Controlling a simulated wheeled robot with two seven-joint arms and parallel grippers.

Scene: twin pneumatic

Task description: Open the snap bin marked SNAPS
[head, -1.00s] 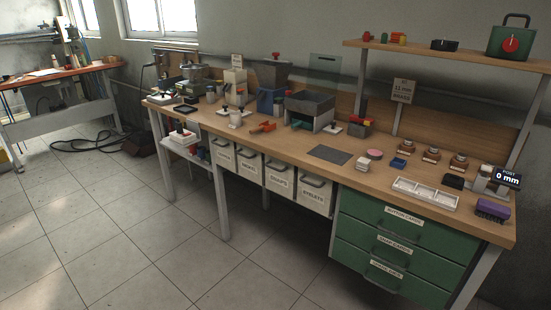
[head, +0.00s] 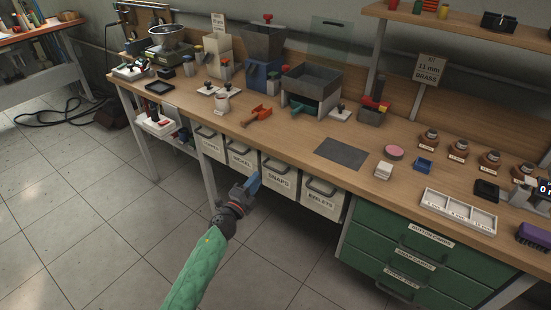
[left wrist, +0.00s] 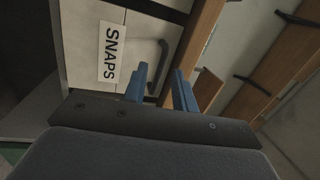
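The snap bin (head: 279,182) is a white front with a SNAPS label and a dark handle, under the bench between the NICKEL and EYELETS bins. It looks shut, in line with its neighbours. My left gripper (head: 254,181) has blue fingers and is in front of the bin's left part in the head view. In the left wrist view, its two fingers (left wrist: 160,71) stand apart. The SNAPS front (left wrist: 85,48) and its dark bar handle (left wrist: 162,62) show ahead, the handle appearing between the fingertips. I cannot tell whether it lies inside the gap. My right gripper is out of view.
The bench top (head: 290,140) overhangs the bins and carries several tools and a grey mat (head: 341,153). The EYELETS bin (head: 321,198) is to the right, with green drawers (head: 405,245) beyond it. The floor in front is clear.

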